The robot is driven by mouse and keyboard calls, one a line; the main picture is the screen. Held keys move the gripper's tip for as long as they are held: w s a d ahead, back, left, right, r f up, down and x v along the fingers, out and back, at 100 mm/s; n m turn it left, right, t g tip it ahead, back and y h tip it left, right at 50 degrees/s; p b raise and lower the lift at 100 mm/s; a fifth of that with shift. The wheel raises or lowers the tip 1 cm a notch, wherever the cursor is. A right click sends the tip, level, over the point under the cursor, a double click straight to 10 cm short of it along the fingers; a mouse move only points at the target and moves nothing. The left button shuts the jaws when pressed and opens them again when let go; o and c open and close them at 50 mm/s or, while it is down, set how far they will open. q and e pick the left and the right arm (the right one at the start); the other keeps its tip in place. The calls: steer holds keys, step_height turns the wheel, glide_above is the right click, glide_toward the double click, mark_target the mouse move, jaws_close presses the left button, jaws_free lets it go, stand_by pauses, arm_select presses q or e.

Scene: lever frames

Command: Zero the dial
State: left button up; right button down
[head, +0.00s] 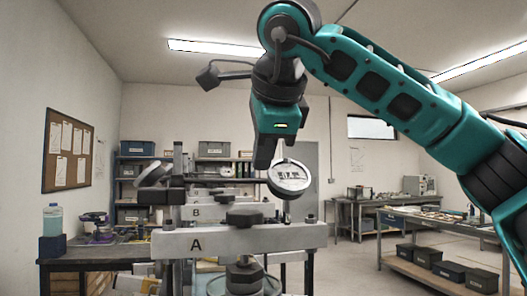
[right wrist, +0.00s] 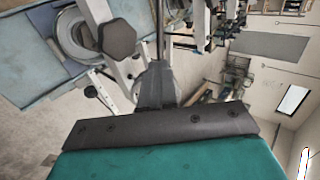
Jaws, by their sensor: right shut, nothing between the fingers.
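The dial (head: 288,178), a round white-faced gauge with a dark display or markings, sits at the end of a dark horizontal arm above the lever frames. Its reading is too small to make out. My right gripper (head: 265,160) points down, shut and empty, just above and left of the dial in the head view. I cannot tell whether it touches the dial. In the right wrist view the shut fingers (right wrist: 157,85) show in the middle, and the dial cannot be made out there. My left gripper is not in view.
The pale beam of frame A (head: 290,238) crosses in front, with a black knob (head: 245,217) on top. Frame B (head: 190,213) stands behind it. A bottle (head: 51,221) stands at the left. A workbench (head: 430,221) with bins below is at the right.

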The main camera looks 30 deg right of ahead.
steer(key=shift+f, duration=0.45)
steer(key=shift+s+a+f+b, duration=0.25)
steer(key=shift+s+f+b, duration=0.6)
steer(key=shift+f, duration=0.1)
steer(key=shift+s+d+f, duration=0.1)
steer(key=shift+s+f, duration=0.1)
steer(key=shift+s, duration=0.05)
steer(key=shift+a, duration=0.2)
stand_by(0.6)
steer(key=p+v, duration=0.3)
steer(key=v, duration=0.3)
steer(key=shift+a, duration=0.25)
